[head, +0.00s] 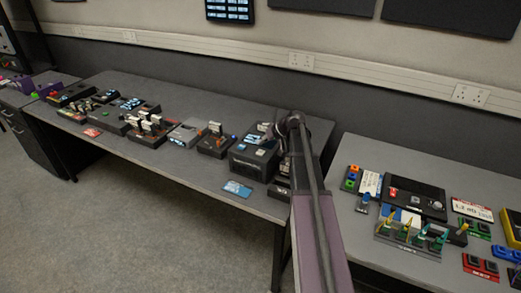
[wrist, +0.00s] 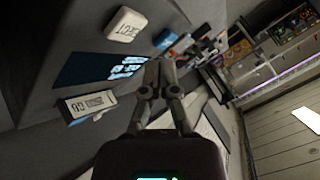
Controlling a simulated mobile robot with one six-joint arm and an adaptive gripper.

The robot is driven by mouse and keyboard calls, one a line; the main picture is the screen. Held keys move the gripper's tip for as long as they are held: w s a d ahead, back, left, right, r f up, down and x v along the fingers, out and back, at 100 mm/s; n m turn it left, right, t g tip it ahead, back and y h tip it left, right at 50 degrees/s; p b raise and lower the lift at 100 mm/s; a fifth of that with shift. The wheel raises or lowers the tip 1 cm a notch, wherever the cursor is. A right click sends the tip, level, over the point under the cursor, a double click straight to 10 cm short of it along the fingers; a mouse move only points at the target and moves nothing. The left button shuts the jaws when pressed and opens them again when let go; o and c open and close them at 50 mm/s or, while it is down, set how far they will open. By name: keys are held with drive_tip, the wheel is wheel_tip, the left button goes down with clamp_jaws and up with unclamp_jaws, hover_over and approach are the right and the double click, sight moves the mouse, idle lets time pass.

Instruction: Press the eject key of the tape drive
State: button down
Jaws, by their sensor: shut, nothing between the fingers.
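A dark box (head: 253,160), which looks like the tape drive, stands near the right end of the long desk in the head view. In the wrist view its dark face (wrist: 75,25) fills the left side. It carries a white key (wrist: 126,24) with dark lettering that seems to end in "CT", a lit blue display (wrist: 105,70) and a pale label plate (wrist: 88,105). My gripper (wrist: 159,72) is shut and empty, its fingertips to the right of the display and below the white key in the picture. I cannot tell whether they touch the box.
A blue card (head: 237,188) lies on the desk in front of the box. A device with upright levers (head: 214,140) stands to its left. Several more devices line the desk further left. A second desk at right holds a black case (head: 415,198) and a cable rack (head: 408,243).

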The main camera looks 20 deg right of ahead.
drive_tip(key=shift+r+p, duration=1.15)
drive_tip(key=shift+r, duration=0.25)
drive_tip(key=s+a+f+g+h, duration=0.2)
drive_tip(key=s+a+g+h, duration=0.1)
drive_tip(key=s+a, duration=0.8)
drive_tip(key=s+a+f+g+h, duration=0.3)
drive_tip(key=s+a, duration=0.9)
drive_tip(key=s, duration=0.2)
drive_tip(key=shift+s+f+g, duration=0.2)
drive_tip(key=shift+f+g, duration=0.1)
drive_tip(key=shift+f, duration=0.05)
